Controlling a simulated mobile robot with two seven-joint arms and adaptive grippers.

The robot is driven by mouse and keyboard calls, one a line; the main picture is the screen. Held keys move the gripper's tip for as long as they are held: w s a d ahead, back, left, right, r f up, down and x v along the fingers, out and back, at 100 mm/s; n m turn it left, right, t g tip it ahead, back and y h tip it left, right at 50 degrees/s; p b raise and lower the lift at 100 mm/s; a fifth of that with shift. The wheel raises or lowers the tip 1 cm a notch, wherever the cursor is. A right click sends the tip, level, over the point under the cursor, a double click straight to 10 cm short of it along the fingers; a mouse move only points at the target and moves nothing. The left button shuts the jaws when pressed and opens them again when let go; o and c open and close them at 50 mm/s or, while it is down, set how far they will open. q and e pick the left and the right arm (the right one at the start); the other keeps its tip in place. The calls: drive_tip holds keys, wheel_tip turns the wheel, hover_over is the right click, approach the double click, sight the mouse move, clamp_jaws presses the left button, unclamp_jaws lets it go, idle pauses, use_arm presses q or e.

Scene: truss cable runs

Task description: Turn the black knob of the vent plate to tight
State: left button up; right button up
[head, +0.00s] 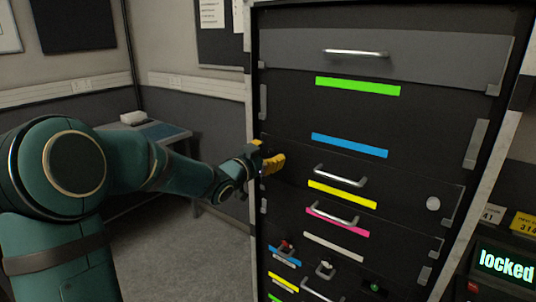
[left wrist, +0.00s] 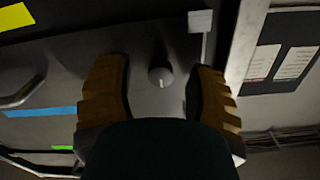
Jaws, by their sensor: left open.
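My left gripper (head: 271,163), with yellow fingers, is open in front of the left side of the dark rack, at the plate with a silver handle (head: 340,176). In the left wrist view, a small dark round knob (left wrist: 160,76) with a pale pointer mark stands between the two spread fingers. The mark points towards the bottom of that view. A gap shows on both sides, so the fingers look apart from the knob. The knob is hidden behind my gripper in the head view. My right gripper is not in view.
A whitish round knob (head: 433,203) sits at the plate's right end. Lower panels carry handles and small switches. A screen (head: 507,263) reading "locked" stands at right. A table (head: 160,132) with a white box is behind my left arm. Open floor shows left of the rack.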

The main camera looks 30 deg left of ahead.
use_arm(q)
drive_tip(key=s, duration=1.2)
drive_tip(key=shift+a, duration=0.45)
drive_tip(key=shift+w, duration=0.1)
drive_tip(key=w+d+f+n+g, duration=0.15)
drive_tip(key=d+f, duration=0.25)
drive_tip(key=f, duration=0.4)
drive_tip(key=w+d+f+n+g, duration=0.1)
drive_tip(key=d+f+g, duration=0.25)
drive_tip(key=f, duration=0.45)
drive_tip(key=w+d+f+n+g, duration=0.15)
drive_tip(key=d+f, duration=0.25)
drive_tip(key=f, duration=0.4)
drive_tip(key=s+d+f+n+g+h, duration=0.1)
drive_tip(key=s+d+f+g+h, duration=0.1)
drive_tip(key=s+d+f+g, duration=0.7)
drive_tip(key=s+d+f, duration=0.8)
drive_tip(key=s+f, duration=0.1)
drive_tip(key=f, duration=0.3)
drive_tip(key=shift+s+n+g, duration=0.15)
drive_tip(key=shift+n+g, duration=0.15)
drive_tip(key=shift+g, duration=0.05)
drive_tip(key=shift+o, duration=0.3)
